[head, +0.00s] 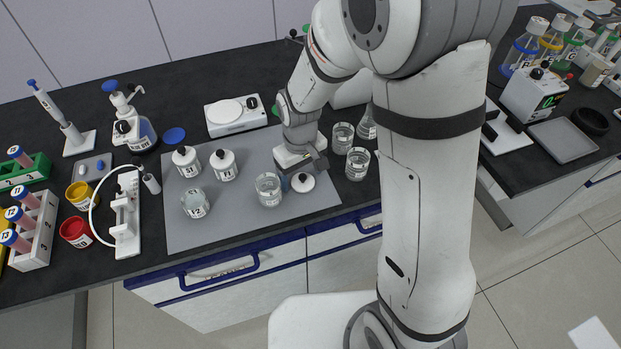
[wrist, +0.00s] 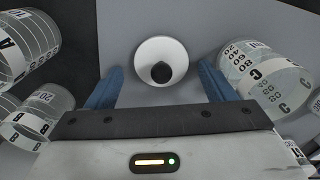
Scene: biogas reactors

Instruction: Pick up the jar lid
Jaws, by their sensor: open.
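The jar lid (head: 303,182) is a white disc with a black knob, lying on the grey mat (head: 235,225) near its right end. In the wrist view the lid (wrist: 161,62) lies just beyond and between the blue fingertips. My gripper (wrist: 160,82) is open and empty, one finger to each side of the lid's near edge. In the head view my gripper (head: 302,172) is low over the mat, close to the lid; its fingers are mostly hidden there.
A glass beaker (head: 268,188) stands close left of the lid. More beakers (head: 357,164) (head: 342,138) stand to the right. In the wrist view, beaker C (wrist: 265,75) is near the right finger and beaker B (wrist: 40,117) near the left.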

